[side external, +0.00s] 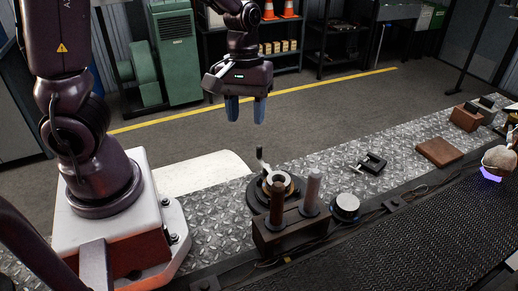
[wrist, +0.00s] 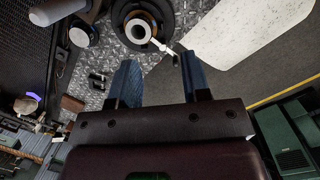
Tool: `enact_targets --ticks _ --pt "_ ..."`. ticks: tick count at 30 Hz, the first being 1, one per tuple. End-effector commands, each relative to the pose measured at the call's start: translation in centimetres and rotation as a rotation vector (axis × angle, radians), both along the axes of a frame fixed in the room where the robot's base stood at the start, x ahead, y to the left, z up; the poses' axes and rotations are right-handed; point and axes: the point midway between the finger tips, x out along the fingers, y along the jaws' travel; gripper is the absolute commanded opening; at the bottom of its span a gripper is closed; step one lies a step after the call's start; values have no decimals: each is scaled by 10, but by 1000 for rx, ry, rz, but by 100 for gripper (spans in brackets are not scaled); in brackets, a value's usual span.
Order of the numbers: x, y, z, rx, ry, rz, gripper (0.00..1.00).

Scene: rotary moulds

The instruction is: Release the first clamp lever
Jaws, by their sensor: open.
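A round mould station (side external: 276,188) with a dark base and a pale central ring stands on the diamond-plate bench. My gripper (side external: 245,110) is open and empty, with blue fingers pointing down, well above and behind the mould. It also shows in the wrist view (wrist: 160,65). I cannot tell whether there is a second lever.
A block with two upright cylinders (side external: 284,233) stands directly in front of the mould. A pale-topped cylinder (side external: 345,206) is to its right. A black clamp-like part (side external: 370,163) and a brown slab (side external: 438,151) lie farther right. A dark conveyor (side external: 420,235) runs along the front.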

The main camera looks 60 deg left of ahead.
Motion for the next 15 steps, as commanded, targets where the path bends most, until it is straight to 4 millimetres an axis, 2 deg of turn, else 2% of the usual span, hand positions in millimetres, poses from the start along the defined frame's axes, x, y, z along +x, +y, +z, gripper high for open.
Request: enact_targets --ticks 1,3,7,12,15 --pt "7 10 -15 30 53 138 43" --pt "16 24 -31 73 99 350 43" --pt "35 54 -52 172 131 770 43" --pt "57 82 -51 201 86 1225 43" --pt "65 82 -47 170 74 1380 43"
